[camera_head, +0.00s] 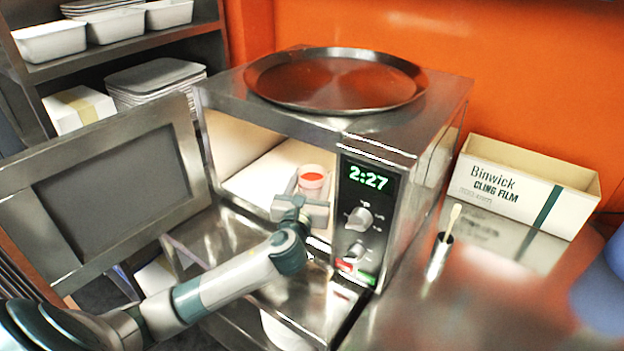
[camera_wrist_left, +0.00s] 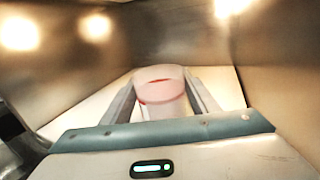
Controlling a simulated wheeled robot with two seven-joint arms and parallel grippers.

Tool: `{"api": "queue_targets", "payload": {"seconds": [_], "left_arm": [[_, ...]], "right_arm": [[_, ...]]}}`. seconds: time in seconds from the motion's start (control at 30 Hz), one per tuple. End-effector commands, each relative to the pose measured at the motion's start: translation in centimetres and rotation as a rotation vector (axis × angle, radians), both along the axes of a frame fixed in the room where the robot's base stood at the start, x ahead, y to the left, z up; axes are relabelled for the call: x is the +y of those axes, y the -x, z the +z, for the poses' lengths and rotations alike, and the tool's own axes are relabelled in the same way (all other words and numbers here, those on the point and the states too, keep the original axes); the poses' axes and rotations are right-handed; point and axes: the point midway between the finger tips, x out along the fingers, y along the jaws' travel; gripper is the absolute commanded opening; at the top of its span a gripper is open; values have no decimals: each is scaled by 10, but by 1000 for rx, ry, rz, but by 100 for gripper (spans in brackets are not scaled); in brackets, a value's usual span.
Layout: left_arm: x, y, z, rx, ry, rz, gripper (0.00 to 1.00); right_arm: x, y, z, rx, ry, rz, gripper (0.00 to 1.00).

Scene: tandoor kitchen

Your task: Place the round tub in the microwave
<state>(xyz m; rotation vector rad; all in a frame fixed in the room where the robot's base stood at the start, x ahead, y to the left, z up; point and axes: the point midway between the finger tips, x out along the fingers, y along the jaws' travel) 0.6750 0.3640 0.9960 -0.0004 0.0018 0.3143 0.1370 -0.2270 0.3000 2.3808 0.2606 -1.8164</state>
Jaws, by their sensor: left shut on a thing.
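The microwave (camera_head: 409,139) stands on the metal counter with its door (camera_head: 109,197) swung wide open to the left. The round tub (camera_head: 313,177) is pale with red contents and sits inside the microwave's opening, near its right side. My left gripper (camera_head: 300,190) reaches into the opening and is shut on the tub. In the left wrist view the tub (camera_wrist_left: 161,92) is between the two fingers, over the pale cavity floor (camera_wrist_left: 225,88). Whether its base touches the floor is hidden. My right gripper is not in view.
A large round metal tray (camera_head: 336,80) lies on top of the microwave. A cling film box (camera_head: 525,190) and a small metal cup (camera_head: 438,257) with a wooden stick stand on the counter at right. Shelves (camera_head: 120,46) with white containers are at the back left.

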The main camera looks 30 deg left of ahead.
Motion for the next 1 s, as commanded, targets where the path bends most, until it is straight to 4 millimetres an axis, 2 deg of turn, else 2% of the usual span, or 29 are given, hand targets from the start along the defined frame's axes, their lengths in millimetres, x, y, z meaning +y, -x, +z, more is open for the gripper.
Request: {"api": "queue_targets", "payload": {"seconds": [0.07, 0.1, 0.17, 0.2, 0.67, 0.83, 1.0], "left_arm": [[0, 0, -1, -1, -1, 0, 19], [0, 0, -3, 0, -1, 0, 57], [0, 0, -2, 0, -1, 0, 71], [0, 0, -2, 0, -1, 0, 73], [-2, 5, 0, 1, 0, -1, 73], [-7, 23, -1, 1, -1, -1, 73], [-17, 50, -2, 1, 0, -3, 73]], "right_arm": [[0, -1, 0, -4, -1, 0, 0], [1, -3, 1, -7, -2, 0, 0], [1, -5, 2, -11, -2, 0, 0], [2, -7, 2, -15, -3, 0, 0], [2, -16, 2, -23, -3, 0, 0], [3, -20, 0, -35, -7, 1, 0], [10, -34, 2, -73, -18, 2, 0]]}}
